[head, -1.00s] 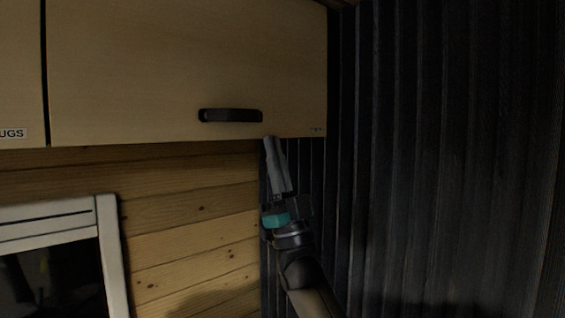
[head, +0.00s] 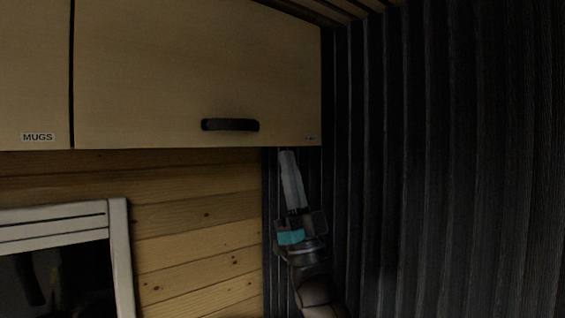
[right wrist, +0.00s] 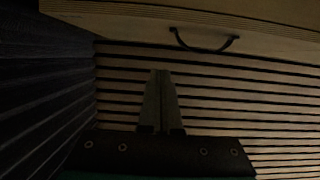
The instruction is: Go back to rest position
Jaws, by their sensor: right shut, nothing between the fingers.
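My right gripper (head: 287,154) is just below the bottom edge of the wooden wall cabinet (head: 180,70), close to the dark ribbed wall. Its fingers point up and are shut with nothing between them. In the right wrist view the gripper (right wrist: 161,74) shows its two fingers together, below and left of the cabinet's dark handle (right wrist: 204,42), apart from it. The handle also shows in the head view (head: 230,125), up and left of the gripper. The cabinet door looks closed. My left gripper is not in view.
A second cabinet door with a MUGS label (head: 37,137) is at the left. A pale-framed window or screen (head: 122,250) is at the lower left on the plank wall (head: 195,230). The dark ribbed wall (head: 430,160) fills the right side.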

